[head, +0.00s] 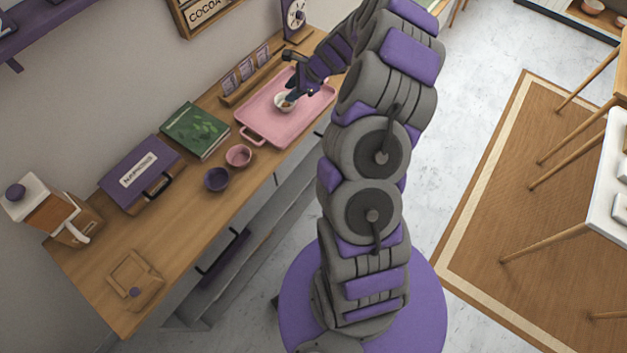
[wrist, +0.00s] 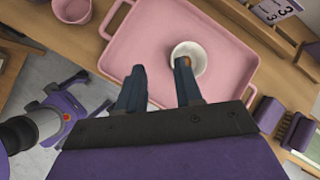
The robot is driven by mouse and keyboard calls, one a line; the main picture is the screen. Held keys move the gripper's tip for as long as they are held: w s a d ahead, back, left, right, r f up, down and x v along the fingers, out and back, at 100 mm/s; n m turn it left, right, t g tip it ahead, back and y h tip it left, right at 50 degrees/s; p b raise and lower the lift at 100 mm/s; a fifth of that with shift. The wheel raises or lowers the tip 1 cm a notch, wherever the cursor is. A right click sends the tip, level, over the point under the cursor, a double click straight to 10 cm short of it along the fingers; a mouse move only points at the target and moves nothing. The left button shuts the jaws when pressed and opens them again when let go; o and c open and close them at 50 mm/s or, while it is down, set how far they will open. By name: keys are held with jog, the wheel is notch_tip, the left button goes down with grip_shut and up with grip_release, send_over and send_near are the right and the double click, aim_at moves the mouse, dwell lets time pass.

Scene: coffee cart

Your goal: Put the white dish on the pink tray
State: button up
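The white dish (head: 280,102) is a small round bowl that stands upright on the pink tray (head: 267,122). In the wrist view the dish (wrist: 201,58) sits inside the rim of the tray (wrist: 140,40), towards one long side. My gripper (wrist: 160,66) is right above the tray at the dish. Its two fingers are apart, with bare tray showing between them. The right fingertip overlaps the inside of the dish, and the left one is outside it. I cannot tell whether a finger touches the dish. In the head view the gripper (head: 293,95) partly covers the dish.
A pink bowl (head: 238,156) and a purple bowl (head: 216,179) stand near the counter's front edge. A green book (head: 196,130), a purple napkins box (head: 142,174) and a wooden-sided machine (head: 55,213) stand farther left. A wooden rack (head: 250,78) lines the wall behind the tray.

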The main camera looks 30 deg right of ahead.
jog(key=s+a+r+n+g, duration=0.1)
jog(key=s+a+r+n, duration=0.35)
jog(key=a, duration=0.25)
jog(key=s+a+r+n+g+y, duration=0.1)
jog(key=s+a+r+n+g, duration=0.2)
jog(key=a+r, duration=0.35)
jog(key=s+a+r+n, duration=0.4)
jog(key=a+n, duration=0.1)
jog(key=a, duration=0.2)
jog(key=s+r+n+g+h, duration=0.1)
jog(key=s+n, duration=0.4)
jog(key=s, duration=1)
jog(key=s+r+n+g+h, duration=0.2)
jog(key=s+n, duration=0.4)
jog(key=s, duration=0.9)
jog(key=r+h, duration=0.1)
jog(key=h, duration=0.1)
jog(key=shift+s+a+r+h, duration=0.2)
jog(key=shift+r+h, duration=0.1)
jog(key=shift+h, duration=0.1)
notch_tip(320, 180, down, 5)
jog(key=b, duration=0.4)
jog(key=shift+r+b, duration=0.15)
jog(key=shift+b, duration=0.15)
